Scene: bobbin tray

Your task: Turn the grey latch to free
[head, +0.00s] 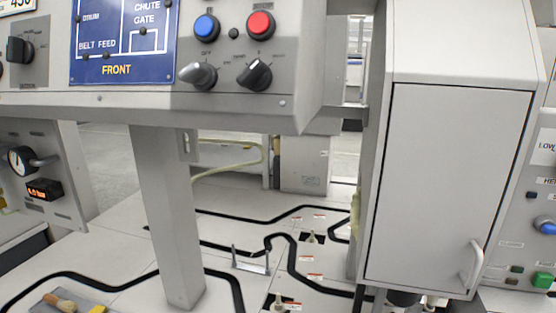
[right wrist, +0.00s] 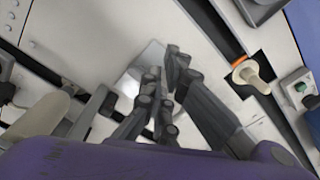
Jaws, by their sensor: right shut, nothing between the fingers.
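A grey rotary knob (head: 198,76) sits on the upper control panel in the head view, left of a black one. I cannot tell whether it is the grey latch. My right gripper (right wrist: 165,90) is in the middle of the right wrist view, its dark fingers shut and empty. A pale shiny plate (right wrist: 150,58) lies behind the fingertips; whether they touch it is unclear. A cream stalk (right wrist: 247,76) on a dark square stands to the right, apart from the fingers. Neither gripper shows in the head view.
In the head view, a grey post (head: 172,215) stands on the pale floor panels beside black channels. A small metal bracket (head: 250,263) stands near the middle. A closed cabinet (head: 450,180) fills the right. A wooden-handled tool (head: 60,302) lies at bottom left.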

